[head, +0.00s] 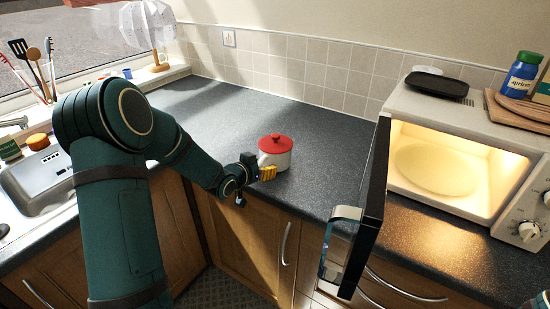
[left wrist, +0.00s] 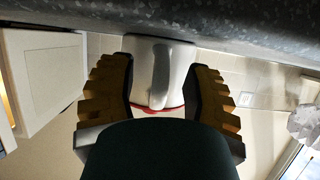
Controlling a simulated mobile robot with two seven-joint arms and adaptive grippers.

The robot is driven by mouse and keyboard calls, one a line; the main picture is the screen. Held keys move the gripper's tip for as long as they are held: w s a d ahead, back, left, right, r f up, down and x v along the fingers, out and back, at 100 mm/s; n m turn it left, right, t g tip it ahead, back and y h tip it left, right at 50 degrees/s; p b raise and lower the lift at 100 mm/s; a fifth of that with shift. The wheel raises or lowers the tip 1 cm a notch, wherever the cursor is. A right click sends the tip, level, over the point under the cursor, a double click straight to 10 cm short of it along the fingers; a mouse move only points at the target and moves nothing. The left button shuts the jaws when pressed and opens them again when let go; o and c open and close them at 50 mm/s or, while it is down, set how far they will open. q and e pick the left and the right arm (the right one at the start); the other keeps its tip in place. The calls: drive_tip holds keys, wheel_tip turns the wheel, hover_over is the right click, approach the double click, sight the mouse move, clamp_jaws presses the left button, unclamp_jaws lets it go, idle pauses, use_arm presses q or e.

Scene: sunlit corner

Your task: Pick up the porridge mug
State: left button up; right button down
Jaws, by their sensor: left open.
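The porridge mug (head: 275,158) is white with a red lid and knob. It stands upright on the dark counter, left of the open microwave door. My left gripper (head: 262,172) is at the near side of the mug, low by its wall. In the left wrist view, which is upside down, the mug (left wrist: 160,65) and its handle show between the yellow ridged fingers of my open left gripper (left wrist: 163,95). I cannot tell if the fingers touch the mug. My dark wrist part hides some of the lid there. My right gripper is not in view.
The lit, empty microwave (head: 462,125) has its door (head: 366,215) swung out to the right of the mug. A black tray (head: 436,85), a blue jar (head: 522,73) and wooden boards (head: 518,107) sit on top. The counter (head: 215,105) behind the mug is clear.

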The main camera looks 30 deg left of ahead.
use_arm(q)
clamp_jaws()
drive_tip(key=shift+r, duration=0.1)
